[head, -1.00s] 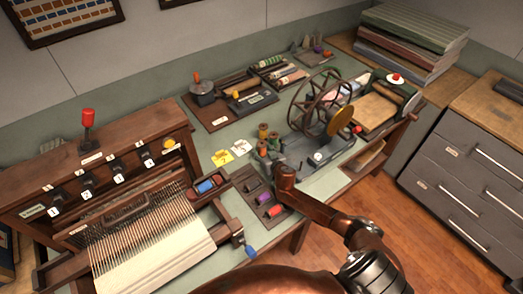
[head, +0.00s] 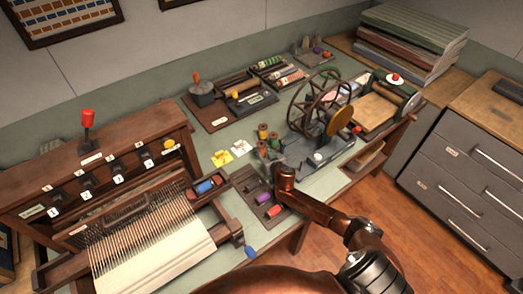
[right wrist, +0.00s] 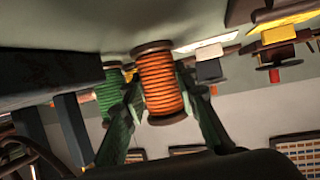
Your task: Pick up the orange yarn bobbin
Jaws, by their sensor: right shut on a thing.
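The orange yarn bobbin (right wrist: 160,85) fills the middle of the right wrist view, its ribbed orange winding between two dark end flanges. My right gripper (right wrist: 163,105) is shut on it, with one dark green finger on each side. The wrist view looks upside down, with the bench top along its upper edge. In the head view my right gripper (head: 268,156) is among the small upright bobbins beside the spinning wheel, and my wrist partly hides that spot. I cannot tell whether the bobbin is clear of the bench. My left gripper is not in view.
A green bobbin (right wrist: 108,92) stands close beside the left finger. The spinning wheel (head: 318,100) rises just to the right of my gripper. A tray of lying bobbins (head: 252,187) is in front, and the loom (head: 140,240) takes up the left.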

